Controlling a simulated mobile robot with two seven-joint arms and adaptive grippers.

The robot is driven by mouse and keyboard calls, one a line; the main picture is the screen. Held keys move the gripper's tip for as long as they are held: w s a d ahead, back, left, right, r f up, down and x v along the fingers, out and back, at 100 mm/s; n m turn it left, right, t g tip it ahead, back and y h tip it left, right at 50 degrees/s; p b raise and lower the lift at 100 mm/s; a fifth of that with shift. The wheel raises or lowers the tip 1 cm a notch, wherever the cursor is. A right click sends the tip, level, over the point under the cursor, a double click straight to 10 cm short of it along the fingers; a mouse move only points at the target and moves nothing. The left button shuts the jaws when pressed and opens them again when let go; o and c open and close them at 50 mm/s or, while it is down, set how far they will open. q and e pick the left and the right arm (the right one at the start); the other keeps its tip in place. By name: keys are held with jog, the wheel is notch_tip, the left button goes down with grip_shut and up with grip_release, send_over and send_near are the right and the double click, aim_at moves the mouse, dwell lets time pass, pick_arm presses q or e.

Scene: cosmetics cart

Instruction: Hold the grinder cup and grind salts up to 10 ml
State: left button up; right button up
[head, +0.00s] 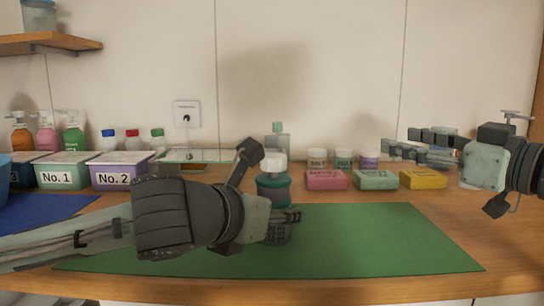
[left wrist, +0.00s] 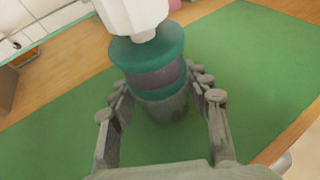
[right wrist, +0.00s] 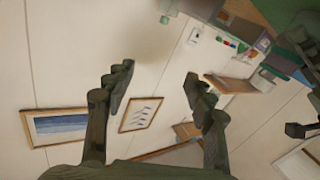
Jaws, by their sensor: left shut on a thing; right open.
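The grinder (head: 274,188) stands upright on the green mat (head: 370,240), with a white top, a teal body and a clear grey cup (head: 278,236) below with faint markings. My left gripper (head: 292,215) is shut around the cup. In the left wrist view the grinder (left wrist: 152,60) rises between the fingers of my left gripper (left wrist: 160,92), and its white top is cut off by the frame. The salt level cannot be read. My right gripper (head: 398,143) is open and empty, raised at the right, well apart from the grinder. In the right wrist view my right gripper (right wrist: 160,80) has nothing between its fingers.
Pink (head: 325,180), green (head: 375,180) and yellow (head: 422,179) soap packs lie behind the mat, with small jars (head: 343,158) behind them. Bins No. 1 (head: 62,172) and No. 2 (head: 120,172) stand at the left. The mat's right part is clear.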

aim_at(284, 159)
jog(key=s+a+f+n+g+y, duration=0.1)
jog(key=s+a+g+y, duration=0.2)
jog(key=s+a, duration=0.3)
jog(key=s+a+f+n+g+y, duration=0.1)
jog(key=s+a+g+y, duration=0.15)
jog(key=a, duration=0.55)
jog(key=shift+n+t, duration=0.25)
jog(key=shift+n, duration=0.05)
jog(key=x, duration=0.9)
jog(key=shift+a, duration=0.15)
jog(key=shift+x, duration=0.85)
jog(key=shift+c, duration=0.2)
jog(key=c, duration=1.2)
